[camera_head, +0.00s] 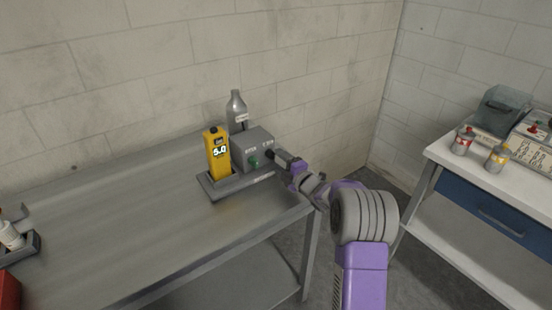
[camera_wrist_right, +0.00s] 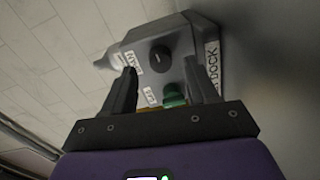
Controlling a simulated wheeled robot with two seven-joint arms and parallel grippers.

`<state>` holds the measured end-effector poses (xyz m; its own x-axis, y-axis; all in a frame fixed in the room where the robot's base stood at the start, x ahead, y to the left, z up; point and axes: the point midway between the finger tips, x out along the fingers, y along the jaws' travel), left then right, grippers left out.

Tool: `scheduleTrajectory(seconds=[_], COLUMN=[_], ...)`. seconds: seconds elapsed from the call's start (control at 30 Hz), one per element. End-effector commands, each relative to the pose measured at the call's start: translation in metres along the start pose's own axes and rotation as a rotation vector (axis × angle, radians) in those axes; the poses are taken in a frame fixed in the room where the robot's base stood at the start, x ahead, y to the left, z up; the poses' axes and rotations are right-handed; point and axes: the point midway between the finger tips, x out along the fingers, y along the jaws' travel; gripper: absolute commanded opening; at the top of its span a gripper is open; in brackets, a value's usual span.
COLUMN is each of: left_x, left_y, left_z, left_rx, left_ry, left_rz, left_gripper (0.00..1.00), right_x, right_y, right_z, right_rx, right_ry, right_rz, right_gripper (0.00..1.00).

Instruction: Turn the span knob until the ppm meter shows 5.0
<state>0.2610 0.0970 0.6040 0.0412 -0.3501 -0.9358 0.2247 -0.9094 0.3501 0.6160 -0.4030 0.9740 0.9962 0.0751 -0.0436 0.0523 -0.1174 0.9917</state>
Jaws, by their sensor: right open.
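The yellow ppm meter (camera_head: 217,158) stands upright in a grey tray on the metal table, and its display reads 5.0. A grey box (camera_head: 251,143) beside it carries a green knob or button (camera_head: 253,162) and a black round knob (camera_wrist_right: 160,58). My right gripper (camera_head: 277,155) is at the box's right front. In the wrist view my right gripper (camera_wrist_right: 160,82) is open, with the black knob just beyond its fingertips. My left gripper is not in view.
The tray (camera_head: 209,189) has a low rim. The table (camera_head: 130,215) is clear left of it, up to items at the far left. A white-topped bench (camera_head: 455,166) with bottles stands right.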

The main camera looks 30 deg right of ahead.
Motion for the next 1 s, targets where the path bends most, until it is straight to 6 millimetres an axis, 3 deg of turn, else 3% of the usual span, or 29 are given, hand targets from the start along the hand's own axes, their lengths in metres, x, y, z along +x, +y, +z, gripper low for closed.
scheduleTrajectory(seconds=[0.1,0.3,1.0], left_x=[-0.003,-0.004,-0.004], left_y=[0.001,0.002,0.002], left_z=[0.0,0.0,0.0], left_rx=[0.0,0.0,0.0], left_ry=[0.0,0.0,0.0], left_rz=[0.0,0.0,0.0], left_gripper=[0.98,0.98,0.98], right_x=[-0.019,-0.04,-0.043], right_y=[0.001,0.001,0.0], right_z=[0.0,0.001,0.0], right_rx=[0.001,0.0,-0.001], right_ry=[-0.002,-0.002,-0.001], right_rz=[0.001,0.001,0.001], right_gripper=[0.58,0.58,0.58])
